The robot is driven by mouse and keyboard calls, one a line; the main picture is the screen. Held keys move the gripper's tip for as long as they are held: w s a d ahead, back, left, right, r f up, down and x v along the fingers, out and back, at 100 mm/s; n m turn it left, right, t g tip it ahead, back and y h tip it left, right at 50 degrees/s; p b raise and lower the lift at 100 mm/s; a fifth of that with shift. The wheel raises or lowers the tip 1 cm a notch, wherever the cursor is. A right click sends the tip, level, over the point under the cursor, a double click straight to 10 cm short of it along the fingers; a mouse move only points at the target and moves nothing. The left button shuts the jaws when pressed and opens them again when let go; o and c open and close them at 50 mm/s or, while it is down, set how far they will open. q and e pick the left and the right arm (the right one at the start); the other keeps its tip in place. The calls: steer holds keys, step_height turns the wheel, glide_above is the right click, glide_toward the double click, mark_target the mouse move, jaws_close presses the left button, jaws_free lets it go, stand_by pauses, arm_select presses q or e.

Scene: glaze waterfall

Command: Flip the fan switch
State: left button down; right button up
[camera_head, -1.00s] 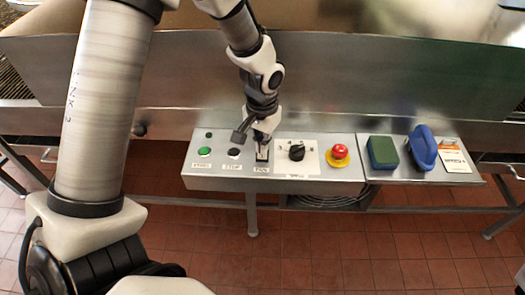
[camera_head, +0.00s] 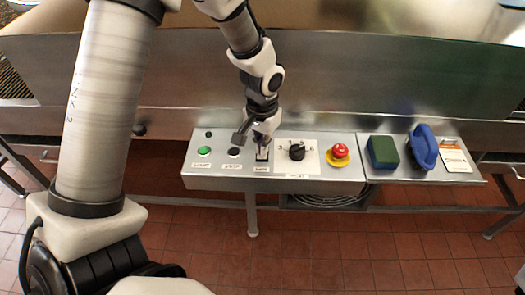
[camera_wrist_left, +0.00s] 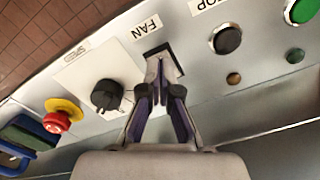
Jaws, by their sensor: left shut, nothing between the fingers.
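The fan switch (camera_wrist_left: 172,52) sits in a dark rectangular frame beside the "FAN" label (camera_wrist_left: 147,26) in the left wrist view. In the head view the fan switch (camera_head: 262,154) is partly covered by my left gripper (camera_head: 263,143). In the left wrist view the left gripper (camera_wrist_left: 160,72) is shut and empty, its fingertips over the switch, at or very near its surface. The fingers hide part of the switch, so I cannot tell its position or whether they touch it. My right gripper is not in view.
The panel (camera_head: 222,176) also holds a green button (camera_head: 204,150), a black stop button (camera_head: 234,152), a black speed knob (camera_head: 296,152) and a red emergency button (camera_head: 340,151). A green sponge (camera_head: 383,152), a blue brush (camera_head: 423,147) and a card (camera_head: 455,155) lie on the right shelf.

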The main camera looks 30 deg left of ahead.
arm_select(q)
steer(key=shift+f+b, duration=0.45)
steer(key=shift+f, duration=0.4)
stand_by(0.3)
step_height(320, 180, up, 7)
steer(key=p, duration=0.7)
steer(key=shift+r, duration=0.1)
